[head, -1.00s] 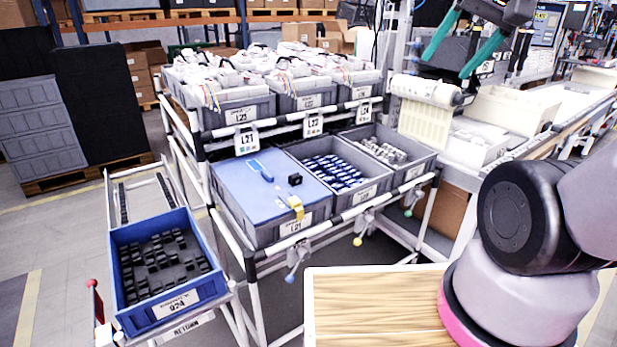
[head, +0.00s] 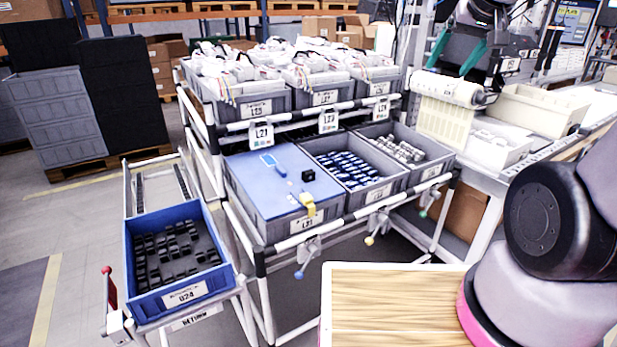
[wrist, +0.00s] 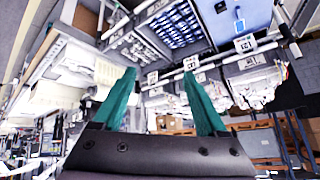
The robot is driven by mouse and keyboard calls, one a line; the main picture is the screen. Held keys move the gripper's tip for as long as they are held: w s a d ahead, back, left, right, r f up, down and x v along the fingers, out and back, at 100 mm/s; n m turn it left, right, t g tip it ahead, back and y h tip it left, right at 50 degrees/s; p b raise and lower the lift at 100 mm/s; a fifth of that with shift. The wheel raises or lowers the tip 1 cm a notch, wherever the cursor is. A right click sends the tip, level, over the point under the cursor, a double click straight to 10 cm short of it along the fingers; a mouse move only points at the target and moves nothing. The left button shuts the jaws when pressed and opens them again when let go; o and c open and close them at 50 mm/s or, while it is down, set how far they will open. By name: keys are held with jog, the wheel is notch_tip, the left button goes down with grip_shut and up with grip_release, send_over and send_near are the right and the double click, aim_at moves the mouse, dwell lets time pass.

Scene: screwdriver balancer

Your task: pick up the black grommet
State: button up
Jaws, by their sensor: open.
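The black grommet (head: 308,174) is a small dark block standing on the blue lid (head: 262,202) of the left grey bin. A blue tool (head: 272,163) lies behind it to the left, and a yellow piece (head: 308,203) sits in front of it near the lid's front edge. My gripper (head: 457,52), with two teal fingers, is open and empty at the upper right, far from the grommet. The wrist view shows the fingers (wrist: 160,72) spread apart, with the blue lid at the top edge, seen upside down. A dark spot there may be the grommet.
Grey bins of blue-white parts (head: 352,170) and metal parts (head: 405,150) stand right of the lid. White-filled bins (head: 258,105) are on the shelf above. A blue bin (head: 135,290) of black pieces is at left. A wooden tabletop (head: 390,310) is in front.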

jog(key=w+a+f+n+t+y, duration=0.1)
jog(key=w+a+f+n, duration=0.3)
jog(key=w+f, duration=0.6)
jog(key=w+a+f+n+t+y, duration=0.1)
jog(key=w+a+f+n+y, duration=0.15)
jog(key=w+a+f, duration=0.55)
jog(key=n+t+y, duration=0.2)
jog(key=y, duration=0.2)
send_near(310, 176)
jog(key=w+d, duration=0.1)
jog(key=w+d+r, duration=0.1)
jog(key=w, duration=0.1)
jog(key=shift+d+r, duration=0.2)
jog(key=shift+d, duration=0.05)
jog(key=shift+t+y, duration=0.35)
jog(key=shift+t, duration=0.45)
jog(key=s+a+f, duration=0.2)
jog(key=f, duration=0.1)
jog(key=shift+s+a+f, duration=0.1)
jog(key=shift+s+a, duration=0.15)
jog(key=shift+s, duration=0.1)
jog(key=x, duration=1)
jog(key=shift+w+a, duration=0.3)
jog(key=c, duration=1.2)
